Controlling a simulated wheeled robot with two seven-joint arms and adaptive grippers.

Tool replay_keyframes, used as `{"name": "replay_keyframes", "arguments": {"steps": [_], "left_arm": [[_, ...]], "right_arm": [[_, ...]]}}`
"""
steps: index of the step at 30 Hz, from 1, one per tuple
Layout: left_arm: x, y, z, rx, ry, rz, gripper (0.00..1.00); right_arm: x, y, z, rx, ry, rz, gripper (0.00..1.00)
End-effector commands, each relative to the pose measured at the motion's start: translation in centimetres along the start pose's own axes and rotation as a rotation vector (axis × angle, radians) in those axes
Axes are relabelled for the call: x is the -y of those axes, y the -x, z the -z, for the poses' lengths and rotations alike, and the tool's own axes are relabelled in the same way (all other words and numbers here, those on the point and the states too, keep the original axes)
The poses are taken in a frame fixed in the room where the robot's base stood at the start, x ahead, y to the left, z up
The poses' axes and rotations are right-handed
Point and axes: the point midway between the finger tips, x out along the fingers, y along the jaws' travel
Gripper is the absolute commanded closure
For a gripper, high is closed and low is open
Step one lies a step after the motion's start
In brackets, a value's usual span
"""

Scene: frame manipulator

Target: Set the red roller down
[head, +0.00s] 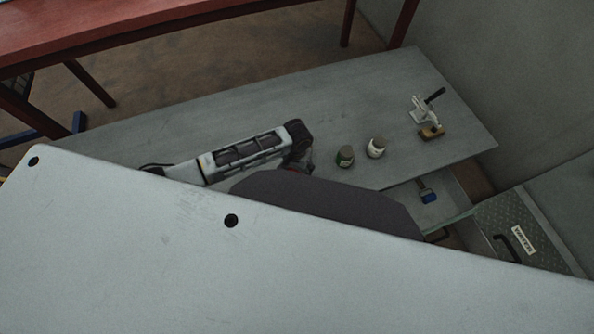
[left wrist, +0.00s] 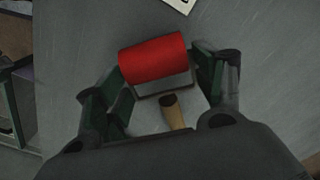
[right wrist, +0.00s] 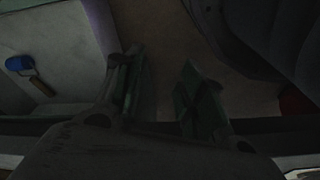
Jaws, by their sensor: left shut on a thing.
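The red roller (left wrist: 153,60) has a red cylinder, a metal frame and a wooden handle (left wrist: 172,112). In the left wrist view it lies between the two fingers of my left gripper (left wrist: 168,78), which is shut on it. A grey surface shows behind it; I cannot tell whether the roller touches it. In the head view my left gripper (head: 301,158) is over the grey table, and the roller is almost wholly hidden. My right gripper (right wrist: 160,72) shows in the right wrist view with fingers apart and nothing between them; the head view does not show it.
A blue roller (head: 428,194) lies in a tray lower down. A labelled metal lid (head: 530,225) is at right. The table's back middle is clear.

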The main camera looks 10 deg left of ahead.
Motion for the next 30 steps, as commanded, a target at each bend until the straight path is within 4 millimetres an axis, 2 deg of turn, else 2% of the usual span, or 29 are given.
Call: {"name": "replay_keyframes", "arguments": {"steps": [6, 21, 22, 27, 30], "left_arm": [[0.0, -1.4, 0.0, 0.000, 0.000, 0.001, 0.57], [0.1, -1.8, 0.0, 0.000, 0.001, 0.000, 0.57], [0.1, -1.8, 0.0, 0.000, 0.001, 0.001, 0.30], [0.1, -1.8, 0.0, 0.000, 0.000, 0.001, 0.09], [0.1, -1.8, 0.0, 0.000, 0.000, 0.001, 0.09]], "right_arm": [[0.3, 1.2, 0.3, 0.006, 0.002, 0.006, 0.60], [0.4, 1.3, 0.2, 0.008, 0.002, 0.007, 0.60], [0.4, 1.3, 0.2, 0.009, 0.002, 0.006, 0.60], [0.4, 1.2, 0.1, 0.009, 0.003, 0.006, 0.60], [0.4, 1.2, 0.2, 0.008, 0.003, 0.006, 0.60]]}}
